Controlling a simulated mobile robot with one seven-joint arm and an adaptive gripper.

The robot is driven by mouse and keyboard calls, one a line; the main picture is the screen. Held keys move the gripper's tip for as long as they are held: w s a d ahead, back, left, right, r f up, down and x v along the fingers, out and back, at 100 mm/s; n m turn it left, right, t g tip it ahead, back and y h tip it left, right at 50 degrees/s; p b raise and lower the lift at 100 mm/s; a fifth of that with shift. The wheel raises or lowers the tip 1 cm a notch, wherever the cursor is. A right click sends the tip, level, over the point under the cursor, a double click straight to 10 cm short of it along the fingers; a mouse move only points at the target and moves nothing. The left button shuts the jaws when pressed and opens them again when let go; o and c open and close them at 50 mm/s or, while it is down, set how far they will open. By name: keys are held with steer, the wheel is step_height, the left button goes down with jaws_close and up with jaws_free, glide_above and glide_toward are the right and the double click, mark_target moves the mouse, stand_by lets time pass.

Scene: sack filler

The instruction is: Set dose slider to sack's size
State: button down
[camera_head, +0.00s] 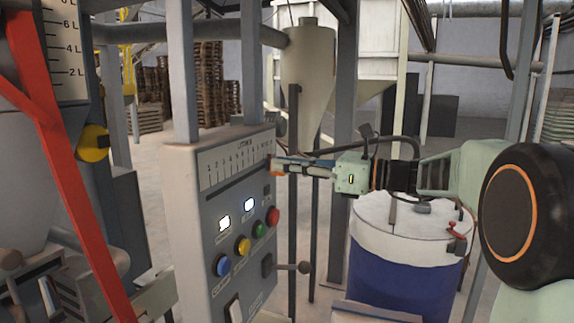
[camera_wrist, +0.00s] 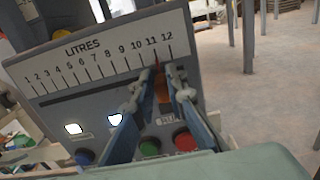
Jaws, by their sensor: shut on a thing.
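The dose slider has an orange knob, seen in the wrist view (camera_wrist: 162,92) and at the right end of the scale in the head view (camera_head: 276,170). Its thin red pointer (camera_wrist: 156,61) stands at or very near the 11 mark. The scale (camera_wrist: 98,59) is headed LITRES and runs from 1 to 12. My gripper (camera_head: 279,165) is shut on the knob, with one blue-grey finger on each side in the wrist view (camera_wrist: 161,80). The fingers partly hide the knob and panel. I cannot make out a sack or its size.
A blue and white drum (camera_head: 400,255) stands below my arm. A red bar (camera_head: 65,160) and a litre gauge (camera_head: 68,50) are at left.

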mark_target(258, 167)
steer(key=shift+s+a+b, duration=0.1)
steer(key=shift+s+a, duration=0.15)
steer(key=shift+s, duration=0.4)
steer(key=shift+s+a+b, duration=0.1)
steer(key=shift+s+a, duration=0.1)
steer(key=shift+s, duration=0.4)
steer(key=shift+s+a+b, duration=0.1)
steer(key=shift+s+a, duration=0.15)
steer(key=shift+s, duration=0.4)
steer(key=c, duration=1.9)
jaws_free()
steer(key=shift+c, duration=0.2)
steer(key=shift+d, duration=0.1)
steer(key=v, duration=1.2)
